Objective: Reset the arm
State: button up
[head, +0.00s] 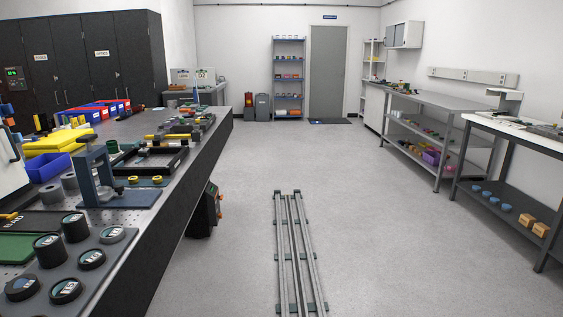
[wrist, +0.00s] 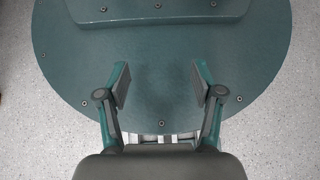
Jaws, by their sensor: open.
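My gripper (wrist: 160,86) shows in the wrist view with its two fingers apart and nothing between them. It hangs over my own round green base, with a strip of the rail and pale floor visible around it. My arm and gripper do not show in the head view.
A long dark optical table (head: 170,175) with black cylinders (head: 49,250), a blue fixture (head: 95,177) and bins fills the left. A floor rail (head: 295,255) runs ahead along the clear aisle. Grey benches (head: 437,112) line the right. A shelf rack (head: 289,80) and door (head: 328,75) stand at the back.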

jog(key=w+r+t+p, duration=0.4)
jog(key=r+p, duration=1)
jog(key=p, duration=0.4)
jog(key=shift+w+r, duration=0.15)
jog(key=shift+w, duration=0.55)
